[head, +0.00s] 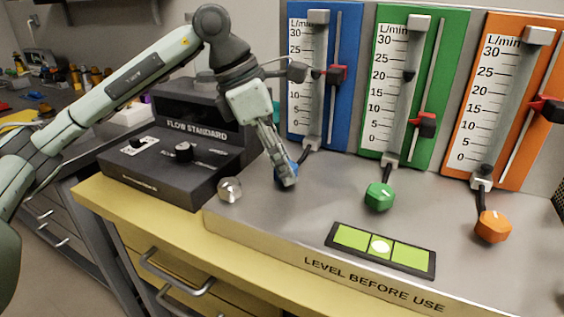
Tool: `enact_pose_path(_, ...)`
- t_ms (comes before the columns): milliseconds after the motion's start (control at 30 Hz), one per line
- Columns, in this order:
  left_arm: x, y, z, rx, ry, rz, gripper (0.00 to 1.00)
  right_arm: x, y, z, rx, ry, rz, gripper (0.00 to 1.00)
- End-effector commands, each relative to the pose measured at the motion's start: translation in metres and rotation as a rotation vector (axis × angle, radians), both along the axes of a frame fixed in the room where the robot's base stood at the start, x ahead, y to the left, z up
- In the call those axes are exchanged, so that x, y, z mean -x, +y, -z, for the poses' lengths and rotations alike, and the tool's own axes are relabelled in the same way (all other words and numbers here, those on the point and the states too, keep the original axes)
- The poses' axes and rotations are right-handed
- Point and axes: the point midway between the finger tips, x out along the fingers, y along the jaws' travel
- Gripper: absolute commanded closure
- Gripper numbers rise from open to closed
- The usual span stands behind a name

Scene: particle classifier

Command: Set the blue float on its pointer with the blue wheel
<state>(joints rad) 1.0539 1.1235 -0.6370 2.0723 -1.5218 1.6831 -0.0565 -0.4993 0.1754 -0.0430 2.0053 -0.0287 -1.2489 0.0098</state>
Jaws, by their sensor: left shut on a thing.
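The blue flow meter panel (346,110) stands at the back with a scale and a clear tube. My left gripper (287,178) reaches down from above and is shut on the blue wheel (279,172), mostly hidden by the fingers. My right gripper is not in view.
A green panel (440,95) with a green wheel (379,196) and an orange panel (505,115) with an orange wheel (492,227) stand to the right. The flow standard box (160,185), a silver knob (229,190) and a level (352,238) are nearby.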

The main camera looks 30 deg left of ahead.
Motion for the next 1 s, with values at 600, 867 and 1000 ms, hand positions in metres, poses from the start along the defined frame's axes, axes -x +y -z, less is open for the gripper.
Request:
enact_pose_path(600,0.0,0.0,0.0,0.0,0.0,0.001,0.44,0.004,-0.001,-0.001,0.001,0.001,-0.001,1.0)
enact_pose_path(867,0.004,0.007,-0.022,0.0,-0.004,0.0,0.44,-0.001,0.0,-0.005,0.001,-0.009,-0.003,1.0)
enact_pose_path(1000,0.011,0.016,-0.051,0.0,-0.006,-0.001,0.44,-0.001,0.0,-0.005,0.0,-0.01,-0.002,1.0)
